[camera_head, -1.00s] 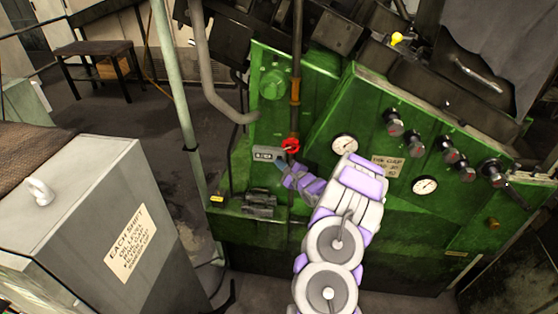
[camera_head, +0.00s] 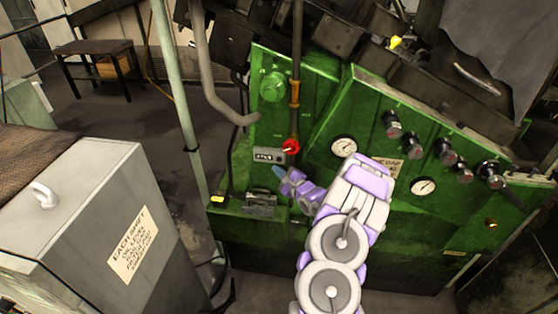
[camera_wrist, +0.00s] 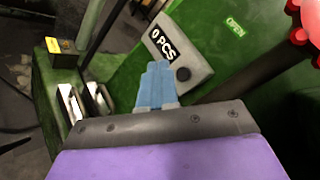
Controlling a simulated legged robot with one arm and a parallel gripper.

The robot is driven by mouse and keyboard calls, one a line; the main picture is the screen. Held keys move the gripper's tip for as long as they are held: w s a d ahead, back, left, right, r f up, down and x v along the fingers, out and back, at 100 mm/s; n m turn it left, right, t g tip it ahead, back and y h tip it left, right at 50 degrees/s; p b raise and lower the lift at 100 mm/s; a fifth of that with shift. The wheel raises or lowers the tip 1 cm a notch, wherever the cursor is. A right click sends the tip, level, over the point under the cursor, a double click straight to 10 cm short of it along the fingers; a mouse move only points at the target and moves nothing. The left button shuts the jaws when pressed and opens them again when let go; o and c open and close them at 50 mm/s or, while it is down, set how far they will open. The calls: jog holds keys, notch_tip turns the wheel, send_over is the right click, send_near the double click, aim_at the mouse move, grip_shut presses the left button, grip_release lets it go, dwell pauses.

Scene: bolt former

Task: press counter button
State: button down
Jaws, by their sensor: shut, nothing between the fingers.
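The counter (camera_head: 268,155) is a small grey box on the green machine panel, left of a red knob. In the wrist view the counter (camera_wrist: 160,42) reads "0 PCS" and has a round dark button (camera_wrist: 183,74) at its lower right. My gripper (camera_head: 281,172) is just below the counter in the head view. In the wrist view its blue fingertips (camera_wrist: 158,68) are together and empty, pointing at the counter just left of the button. I cannot tell whether they touch the counter.
The red knob (camera_head: 291,147) sits close right of the counter, on a vertical pipe (camera_head: 295,95). Grey blocks (camera_head: 260,198) stand on the ledge below. Gauges (camera_head: 344,146) and several dark knobs (camera_head: 441,152) lie to the right. A grey cabinet (camera_head: 70,210) stands at left.

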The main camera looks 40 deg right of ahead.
jog(key=shift+s+a+p, duration=0.4)
jog(key=shift+s+a, duration=0.65)
jog(key=shift+a, duration=0.15)
jog(key=w+a+r+n+g+y, duration=0.1)
jog(key=w+a+r+n+g, duration=0.3)
jog(key=a+n, duration=0.3)
jog(key=s+a+r+n+g, duration=0.5)
jog(key=s+a+n, duration=0.15)
jog(key=a, duration=0.35)
jog(key=s+a+r+n+g, duration=0.3)
jog(key=s+a, duration=0.3)
jog(key=s, duration=0.6)
jog(key=s+a+r+n+g+b, duration=0.1)
jog(key=s+a+r+n+g, duration=0.2)
jog(key=s, duration=1)
jog(key=s+a+r+n+g, duration=0.2)
jog(key=s+a+n+g, duration=0.2)
jog(key=s+a+n, duration=0.3)
jog(key=s+a, duration=0.2)
jog(key=s, duration=0.3)
jog(key=shift+s+a+r+b, duration=0.25)
jog(key=shift+s+r+b, duration=0.05)
jog(key=shift+s+r, duration=0.1)
jog(key=shift+n, duration=0.25)
